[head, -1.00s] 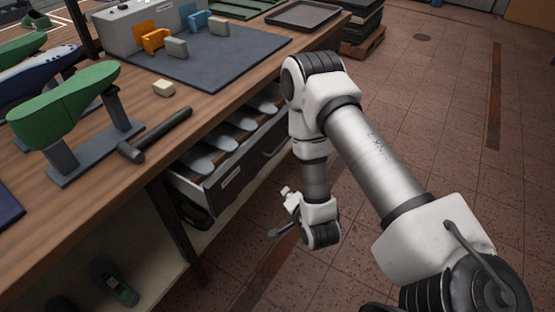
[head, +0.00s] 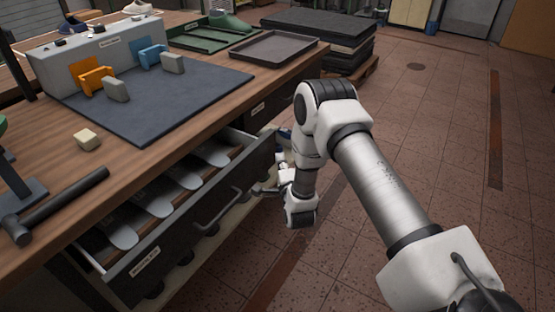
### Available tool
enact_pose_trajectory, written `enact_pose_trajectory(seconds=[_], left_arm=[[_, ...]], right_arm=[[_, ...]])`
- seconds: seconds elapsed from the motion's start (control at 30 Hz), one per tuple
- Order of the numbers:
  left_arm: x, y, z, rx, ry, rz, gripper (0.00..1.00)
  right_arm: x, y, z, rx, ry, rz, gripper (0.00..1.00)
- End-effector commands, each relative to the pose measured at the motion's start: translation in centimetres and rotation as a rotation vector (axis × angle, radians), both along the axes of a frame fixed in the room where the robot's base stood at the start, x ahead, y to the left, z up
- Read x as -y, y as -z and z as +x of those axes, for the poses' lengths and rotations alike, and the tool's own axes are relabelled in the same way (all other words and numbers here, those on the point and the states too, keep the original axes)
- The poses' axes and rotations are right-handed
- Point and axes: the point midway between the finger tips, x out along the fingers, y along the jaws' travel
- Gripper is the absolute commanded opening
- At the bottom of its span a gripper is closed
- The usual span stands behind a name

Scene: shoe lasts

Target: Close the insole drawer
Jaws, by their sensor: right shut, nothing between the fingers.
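The insole drawer (head: 175,235) is open below the bench's front edge. Its dark front carries a white label at the lower left and a bar handle (head: 216,212). Several grey insoles (head: 165,180) lie in a row inside it. My right gripper (head: 264,190) is shut and empty, low in front of the drawer front near its right end, to the right of the handle. I cannot tell whether it touches the front. The right arm comes in from the right. My left gripper is not in view.
The wooden bench (head: 115,160) holds a hammer (head: 50,205), a pale block (head: 87,139), a dark mat (head: 150,105) and a black tray (head: 270,48). Dark stacked slabs (head: 320,35) stand on a pallet beyond it. The tiled floor at right is clear.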

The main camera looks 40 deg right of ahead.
Motion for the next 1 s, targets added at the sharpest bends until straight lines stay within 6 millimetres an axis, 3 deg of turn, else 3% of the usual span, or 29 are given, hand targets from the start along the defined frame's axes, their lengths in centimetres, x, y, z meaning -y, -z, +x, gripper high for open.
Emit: enact_pose_trajectory(seconds=[0.13, 0.63, 0.77, 1.0], left_arm=[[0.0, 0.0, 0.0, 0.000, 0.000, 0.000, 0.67], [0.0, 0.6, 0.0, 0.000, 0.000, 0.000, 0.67], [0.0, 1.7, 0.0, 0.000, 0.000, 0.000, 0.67], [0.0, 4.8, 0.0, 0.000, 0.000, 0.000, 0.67]], right_arm=[[-0.4, 0.0, 1.0, -0.001, 0.000, 0.000, 0.00], [-0.8, 0.2, 1.7, 0.000, -0.001, 0.001, 0.00], [-1.4, 0.4, 3.1, 0.002, -0.002, 0.000, 0.00], [-3.2, 0.6, 7.4, 0.005, -0.003, 0.000, 0.00]])
